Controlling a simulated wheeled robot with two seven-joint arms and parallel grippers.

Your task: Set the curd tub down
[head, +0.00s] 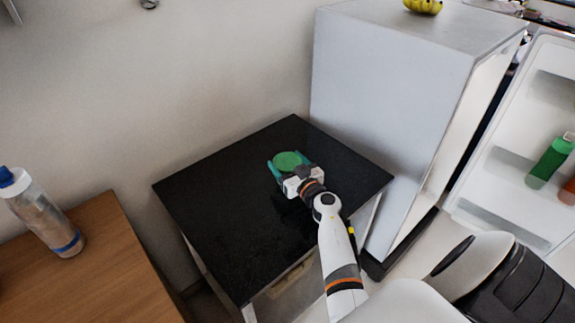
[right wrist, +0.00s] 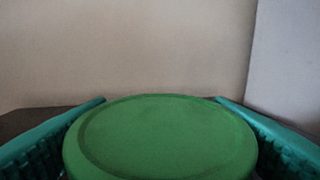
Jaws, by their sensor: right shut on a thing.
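The curd tub shows as a round green lid (head: 287,161) in the head view, over the black table top (head: 225,205). Its lid (right wrist: 160,138) fills the lower middle of the right wrist view. My right gripper (head: 288,165) is shut on the tub, with one teal finger on each side of it. The fingers also show at both lower sides of the right wrist view. The tub looks level. I cannot tell whether its base touches the table top, as its lower part is hidden. My left gripper is not in view.
A white fridge (head: 390,110) stands right behind the table, its door (head: 520,170) open with bottles on it. Bananas (head: 423,6) lie on top. A wooden table (head: 85,270) with a clear bottle (head: 40,213) is at the left. The black top is otherwise clear.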

